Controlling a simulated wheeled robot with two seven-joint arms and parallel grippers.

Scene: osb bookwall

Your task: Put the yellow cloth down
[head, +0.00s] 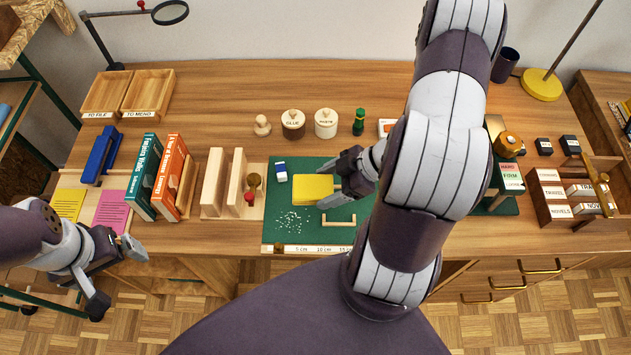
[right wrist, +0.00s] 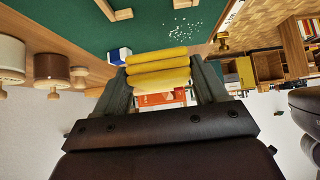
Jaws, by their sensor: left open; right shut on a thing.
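The yellow cloth (head: 313,188) is a folded pad over the middle of the green cutting mat (head: 350,212) in the head view. My right gripper (head: 331,183) is shut on it. In the right wrist view the folded cloth (right wrist: 158,68) shows as several yellow rolls between the two fingers. I cannot tell whether the cloth touches the mat. My left gripper (head: 118,271) is open and empty at the table's front left edge, away from the cloth.
White crumbs (head: 291,221), a blue-and-white eraser (head: 281,171) and a wooden handle (head: 338,220) lie on the mat. Wooden blocks (head: 213,180) and upright books (head: 168,175) stand left of it. Glue (head: 293,124) and paste (head: 326,123) pots stand behind it.

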